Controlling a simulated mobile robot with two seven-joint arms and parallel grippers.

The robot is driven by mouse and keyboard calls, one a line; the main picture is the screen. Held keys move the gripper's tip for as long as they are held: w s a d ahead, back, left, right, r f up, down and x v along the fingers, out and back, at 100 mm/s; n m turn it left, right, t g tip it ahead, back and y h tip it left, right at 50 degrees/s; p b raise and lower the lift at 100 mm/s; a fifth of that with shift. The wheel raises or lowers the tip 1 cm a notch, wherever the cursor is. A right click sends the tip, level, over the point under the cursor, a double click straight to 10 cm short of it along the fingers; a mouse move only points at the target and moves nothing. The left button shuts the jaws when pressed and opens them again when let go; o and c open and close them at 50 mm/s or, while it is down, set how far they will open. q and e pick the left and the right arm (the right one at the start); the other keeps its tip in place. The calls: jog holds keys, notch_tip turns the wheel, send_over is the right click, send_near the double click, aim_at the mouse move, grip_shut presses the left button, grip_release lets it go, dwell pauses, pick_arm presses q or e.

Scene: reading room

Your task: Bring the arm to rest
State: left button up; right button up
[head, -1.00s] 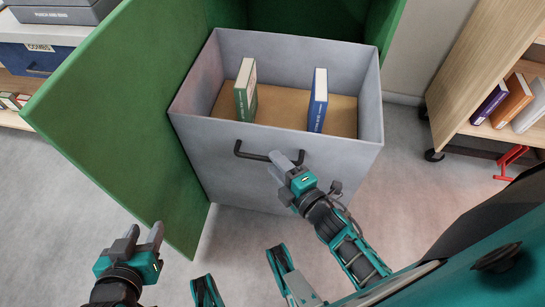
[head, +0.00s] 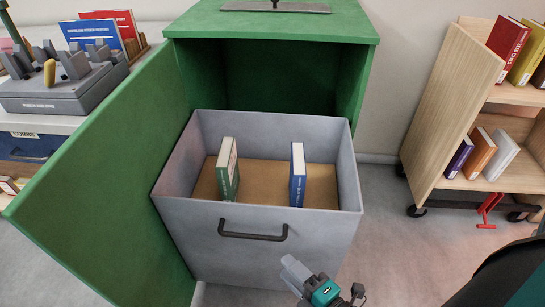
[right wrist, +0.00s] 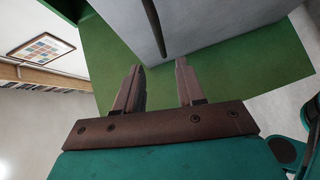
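My right gripper (head: 291,270) shows at the bottom of the head view, low in front of the grey bin and below its dark handle (head: 252,236). In the right wrist view its two fingers (right wrist: 159,65) stand apart with nothing between them. The handle shows beyond them as a dark bar, apart from the fingers. The grey bin (head: 190,215) is pulled out of the green cabinet (head: 290,28). A green book (head: 227,170) and a blue book (head: 298,175) stand inside it. My left gripper is in neither current view.
The open green door (head: 110,180) stands left of the bin. A wooden book cart (head: 450,110) on casters is at the right. A counter at the left holds a grey rack (head: 60,93). Floor is clear between bin and cart.

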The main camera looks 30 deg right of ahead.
jog(key=w+a+r+m+g, duration=0.3)
jog(key=a+r+m+g, duration=0.15)
jog(key=m, duration=1.15)
pick_arm(q)
jog(key=s+a+r+p, duration=0.1)
jog(key=a+r+p, duration=0.2)
jog(key=r+p, duration=0.8)
jog(key=p, duration=0.4)
jog(key=shift+s+y, duration=0.2)
jog(key=shift+y, duration=0.2)
pick_arm(e)
jog(key=s+d+r+h, duration=0.1)
jog(key=d+r, duration=0.2)
jog(key=r, duration=0.7)
jog(key=shift+d+g, duration=0.25)
jog(key=shift+g, duration=0.1)
pick_arm(q)
jog(key=shift+f, duration=0.15)
pick_arm(e)
jog(key=shift+s, duration=0.15)
